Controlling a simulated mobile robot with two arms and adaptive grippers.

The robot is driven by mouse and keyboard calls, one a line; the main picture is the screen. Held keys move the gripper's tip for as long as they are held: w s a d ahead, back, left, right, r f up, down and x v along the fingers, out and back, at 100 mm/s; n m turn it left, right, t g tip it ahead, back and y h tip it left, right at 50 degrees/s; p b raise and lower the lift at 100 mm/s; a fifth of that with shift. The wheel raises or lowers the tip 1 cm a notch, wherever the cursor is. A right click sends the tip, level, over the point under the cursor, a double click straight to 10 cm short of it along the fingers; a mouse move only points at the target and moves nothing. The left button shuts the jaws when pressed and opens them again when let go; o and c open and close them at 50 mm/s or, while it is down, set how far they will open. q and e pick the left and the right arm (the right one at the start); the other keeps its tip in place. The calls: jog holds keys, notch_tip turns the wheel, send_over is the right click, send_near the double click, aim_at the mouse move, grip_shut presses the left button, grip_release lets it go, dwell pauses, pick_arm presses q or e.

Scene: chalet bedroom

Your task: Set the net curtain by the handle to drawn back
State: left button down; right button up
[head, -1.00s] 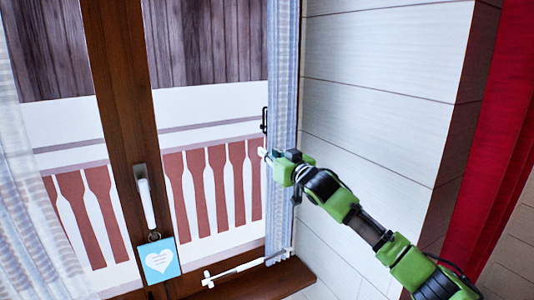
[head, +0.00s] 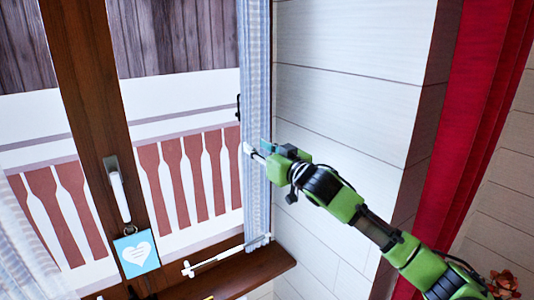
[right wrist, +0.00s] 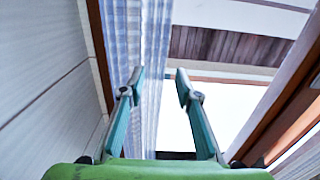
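A pale checked net curtain (head: 257,70) hangs gathered in a narrow strip at the right side of the window. A small black handle (head: 238,108) shows at its left edge. Another sheer curtain (head: 22,245) hangs at the far left. My right gripper (head: 254,149) is in front of the right curtain, a little below the black handle. In the right wrist view its two fingers (right wrist: 160,74) are apart, with the curtain (right wrist: 155,50) beyond them and partly across the gap. Whether they touch the cloth is unclear. My left gripper is out of view.
The window's wooden post (head: 100,150) carries a white latch (head: 119,190) with a blue heart tag (head: 136,253). A white rod (head: 225,256) lies low by the wooden sill (head: 250,275). A white plank wall (head: 345,100) and a red curtain (head: 460,130) are to the right.

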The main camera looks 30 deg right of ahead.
jog(key=shift+s+d, duration=0.15)
jog(key=shift+s, duration=2)
jog(key=d+f+m+g+h+b, duration=0.1)
jog(key=d+f+g, duration=0.15)
jog(key=f, duration=1.05)
jog(key=d+f+g+h, duration=0.1)
jog(key=d+f, duration=0.2)
jog(key=f, duration=1)
jog(key=s+a+f+g, duration=0.15)
jog(key=s+f, duration=0.45)
jog(key=f, duration=0.9)
jog(key=s+f+g, duration=0.3)
jog(key=s+f, duration=0.2)
jog(key=f, duration=0.9)
jog(key=s+a+f+n+g+b, duration=0.1)
jog(key=s+a+f+g, duration=0.25)
jog(key=s+f, duration=0.75)
jog(key=s+a+f+g+b, duration=0.15)
jog(key=s+a+f, duration=0.35)
jog(key=s+f, duration=0.65)
jog(key=s+a+f+n+g, duration=0.1)
jog(key=s+a+f, duration=0.3)
jog(key=s, duration=0.8)
jog(key=s+a+f+n+g+y, duration=0.1)
jog(key=s+a+f+g, duration=0.2)
jog(key=s+a, duration=0.4)
jog(key=s+f, duration=0.1)
jog(key=s, duration=0.4)
jog(key=shift+s+a, duration=0.15)
jog(key=shift+s, duration=0.2)
